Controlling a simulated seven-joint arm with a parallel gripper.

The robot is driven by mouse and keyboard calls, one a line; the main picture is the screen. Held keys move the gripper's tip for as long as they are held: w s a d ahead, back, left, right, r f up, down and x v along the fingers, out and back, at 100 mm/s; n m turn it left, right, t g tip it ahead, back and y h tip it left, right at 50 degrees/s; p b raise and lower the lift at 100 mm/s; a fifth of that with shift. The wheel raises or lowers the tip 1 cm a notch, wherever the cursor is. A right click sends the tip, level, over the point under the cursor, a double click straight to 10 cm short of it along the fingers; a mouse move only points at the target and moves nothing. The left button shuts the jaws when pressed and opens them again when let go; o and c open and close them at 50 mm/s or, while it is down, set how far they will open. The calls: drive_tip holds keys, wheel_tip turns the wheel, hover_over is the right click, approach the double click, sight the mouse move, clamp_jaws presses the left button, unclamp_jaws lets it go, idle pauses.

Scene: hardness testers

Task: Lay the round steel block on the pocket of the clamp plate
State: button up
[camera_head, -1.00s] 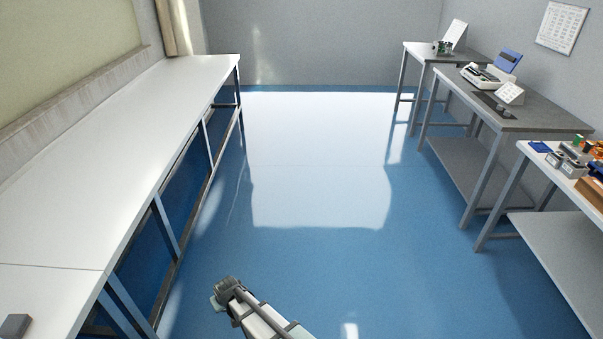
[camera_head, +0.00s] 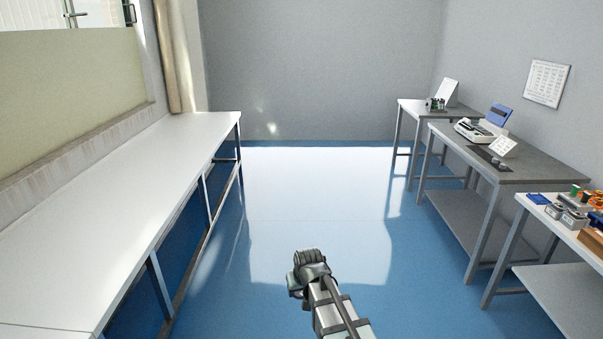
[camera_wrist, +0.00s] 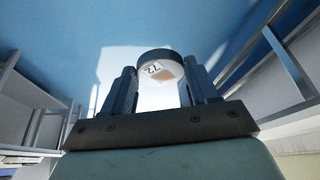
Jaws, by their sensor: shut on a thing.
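In the wrist view, my gripper (camera_wrist: 160,85) is shut on the round steel block (camera_wrist: 158,66), a short pale disc with a dark rim and a printed mark and tan patch on its face. The block sits between the two finger ends. In the head view, my gripper (camera_head: 308,262) is at the lower centre, over the blue floor and away from every table; the block cannot be made out there. I cannot make out the clamp plate or its pocket for certain in any view.
A long white bench (camera_head: 120,205) runs along the left wall. At right stand a grey table (camera_head: 540,170) with a white instrument (camera_head: 478,132), a nearer white table (camera_head: 570,228) with several small items, and a farther small table (camera_head: 415,105). The floor (camera_head: 300,215) between is clear.

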drive_tip(key=w+d+r+m, duration=0.1)
drive_tip(key=d+r, duration=0.2)
drive_tip(key=d, duration=0.5)
drive_tip(key=w+d+r+m+h, duration=0.1)
drive_tip(key=d+r, duration=0.3)
drive_tip(key=d, duration=0.5)
drive_tip(key=shift+w+m, duration=0.5)
drive_tip(key=shift+w, duration=0.2)
